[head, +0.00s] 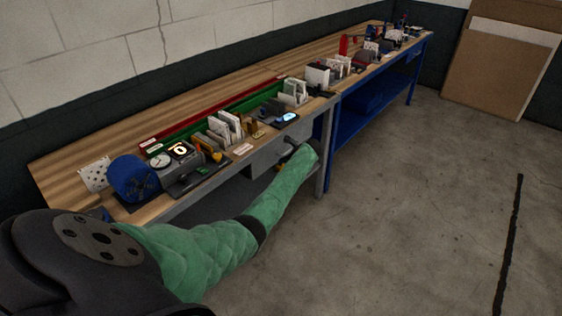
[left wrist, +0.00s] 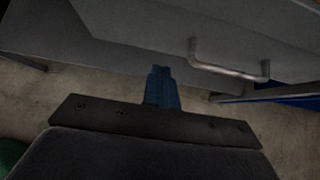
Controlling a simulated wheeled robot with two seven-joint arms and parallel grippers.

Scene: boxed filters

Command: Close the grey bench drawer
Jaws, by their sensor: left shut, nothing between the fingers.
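The grey bench drawer (head: 266,159) is in the front of the grey bench in the head view. Its grey front also shows in the left wrist view (left wrist: 150,28), with a metal bar handle (left wrist: 228,68) to the right of my gripper. My left arm, in a green sleeve, reaches along the bench to the drawer. My left gripper (left wrist: 162,72) is shut and empty, its blue fingers pointing at the drawer front near its lower edge. I cannot tell whether they touch it. How far the drawer stands out is hard to tell. My right gripper is not in view.
The bench top (head: 215,174) holds a blue round item (head: 133,178), boxed filters (head: 226,127) and gauges. A blue bench (head: 345,112) adjoins it farther back. Brown boards (head: 497,75) lean at the back wall. The concrete floor (head: 430,200) on the right is clear.

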